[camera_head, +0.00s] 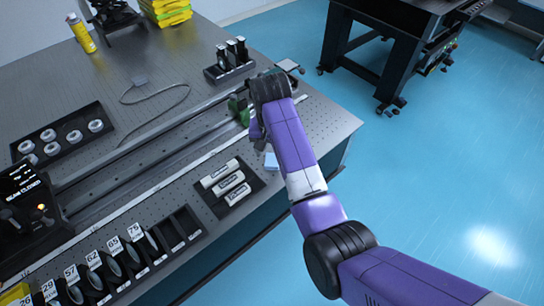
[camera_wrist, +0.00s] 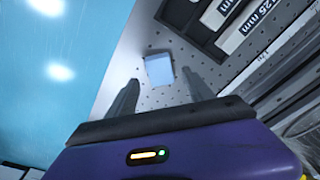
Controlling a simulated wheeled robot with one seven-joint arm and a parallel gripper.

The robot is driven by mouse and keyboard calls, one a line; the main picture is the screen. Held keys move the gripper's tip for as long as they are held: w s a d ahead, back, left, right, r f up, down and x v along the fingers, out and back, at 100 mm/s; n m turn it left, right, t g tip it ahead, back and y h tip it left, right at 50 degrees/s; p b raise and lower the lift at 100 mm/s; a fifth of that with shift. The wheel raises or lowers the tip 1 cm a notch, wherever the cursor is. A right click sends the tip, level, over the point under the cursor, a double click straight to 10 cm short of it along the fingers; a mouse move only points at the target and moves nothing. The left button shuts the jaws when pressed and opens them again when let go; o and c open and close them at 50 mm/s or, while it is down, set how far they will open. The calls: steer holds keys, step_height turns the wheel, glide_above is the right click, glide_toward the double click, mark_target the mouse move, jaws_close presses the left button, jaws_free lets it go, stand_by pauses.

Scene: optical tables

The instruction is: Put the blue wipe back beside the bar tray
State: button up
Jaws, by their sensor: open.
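The blue wipe (camera_wrist: 159,70) lies flat on the perforated table top near its edge. It also shows in the head view (camera_head: 271,161), small and partly behind my arm. My gripper (camera_wrist: 160,88) is open, with its two fingers on either side of the wipe in the wrist view; whether they touch the table I cannot tell.
A rail (camera_head: 150,133) runs across the table behind the bar tray. A rack with numbered slots (camera_head: 150,262) stands at the front left. A small black holder (camera_head: 229,70) is further back. Beyond the table edge is open blue floor (camera_head: 440,150).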

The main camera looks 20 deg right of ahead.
mark_target(272, 165)
step_height(272, 165, up, 8)
steer(key=shift+s+a, duration=0.25)
steer(key=shift+s, duration=0.2)
